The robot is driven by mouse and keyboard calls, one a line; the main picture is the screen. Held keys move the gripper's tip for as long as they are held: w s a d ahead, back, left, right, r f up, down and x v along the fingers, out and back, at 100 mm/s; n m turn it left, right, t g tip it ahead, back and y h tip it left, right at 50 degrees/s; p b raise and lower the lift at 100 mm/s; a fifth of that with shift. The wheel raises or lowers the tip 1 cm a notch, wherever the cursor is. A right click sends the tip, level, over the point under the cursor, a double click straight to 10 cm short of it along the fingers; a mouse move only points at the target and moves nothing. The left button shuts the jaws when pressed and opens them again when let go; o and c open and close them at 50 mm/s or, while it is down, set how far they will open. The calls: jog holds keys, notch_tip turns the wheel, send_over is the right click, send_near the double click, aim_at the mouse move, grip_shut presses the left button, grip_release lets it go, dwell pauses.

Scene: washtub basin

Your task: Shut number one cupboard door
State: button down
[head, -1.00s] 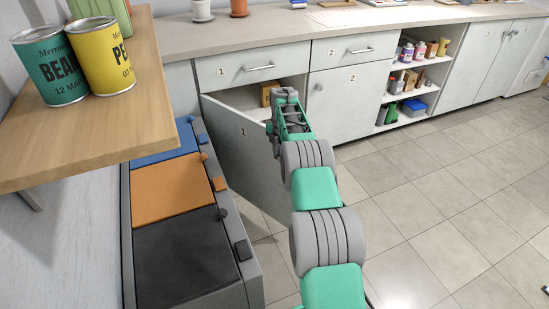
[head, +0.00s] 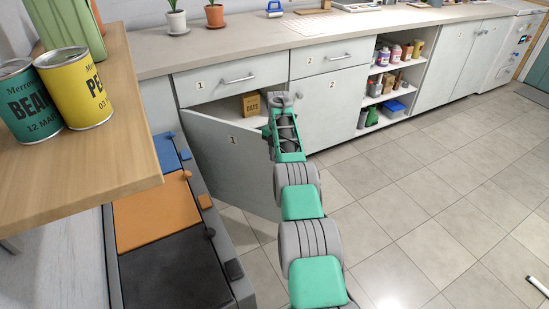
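The number one cupboard door (head: 225,160) stands open below the drawer marked 1 (head: 230,82). It swings out from its left edge toward the bins, and a small label shows near its upper right part. The cupboard opening shows a box of oats (head: 251,106) inside. My gripper (head: 278,104) is at the door's free right edge, in front of the opening. Whether it touches the door I cannot tell. Its fingers are too small and partly hidden by my wrist, so I cannot tell whether they are open or shut.
Cupboard two (head: 335,105) is shut to the right, beside open shelves (head: 393,90) with bottles and boxes. Blue, orange and black lidded bins (head: 157,216) stand at left. A wooden shelf (head: 125,140) with cans juts out above them.

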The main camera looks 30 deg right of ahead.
jog(key=shift+d, duration=0.1)
jog(key=c, duration=1.1)
grip_release()
jog(key=shift+s, duration=0.1)
jog(key=shift+r, duration=0.1)
notch_tip(320, 180, up, 8)
jog(key=p, duration=0.3)
jog(key=shift+f+p, duration=0.2)
jog(key=shift+p, duration=0.2)
